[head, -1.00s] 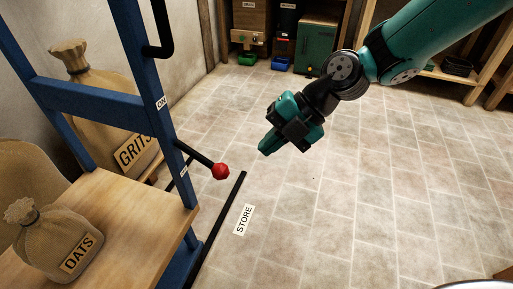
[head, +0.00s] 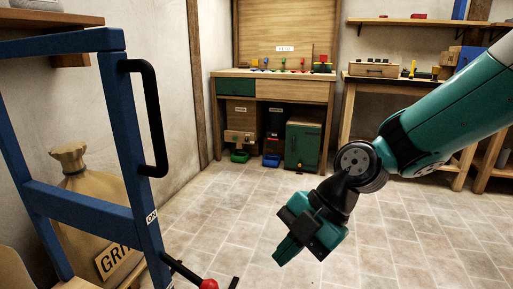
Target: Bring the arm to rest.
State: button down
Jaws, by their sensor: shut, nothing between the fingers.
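My gripper (head: 283,252) is teal and black and hangs in the air over the tiled floor, pointing down and to the left. Its fingers are shut with nothing between them. My teal arm reaches in from the upper right and bends at the dark wrist joint. The gripper appears apart from everything around it.
A blue frame (head: 128,140) with a black handle (head: 158,125) and a red-knobbed lever (head: 208,284) stands at the left. A workbench (head: 272,88) and a second table (head: 362,88) stand at the back. The middle floor (head: 235,205) is clear.

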jog(key=s+d+r+m+t+h, duration=0.1)
jog(key=s+d+r+m+h, duration=0.15)
jog(key=s+d+m, duration=0.55)
jog(key=s+d+r+m+t+h, duration=0.1)
jog(key=s+d+r+m, duration=0.2)
jog(key=m, duration=0.9)
notch_tip(320, 180, up, 33)
jog(key=s+a+p, duration=0.1)
jog(key=p, duration=3.1)
jog(key=shift+s+f+m, duration=0.2)
jog(key=shift+m, duration=0.2)
jog(key=shift+a, duration=0.1)
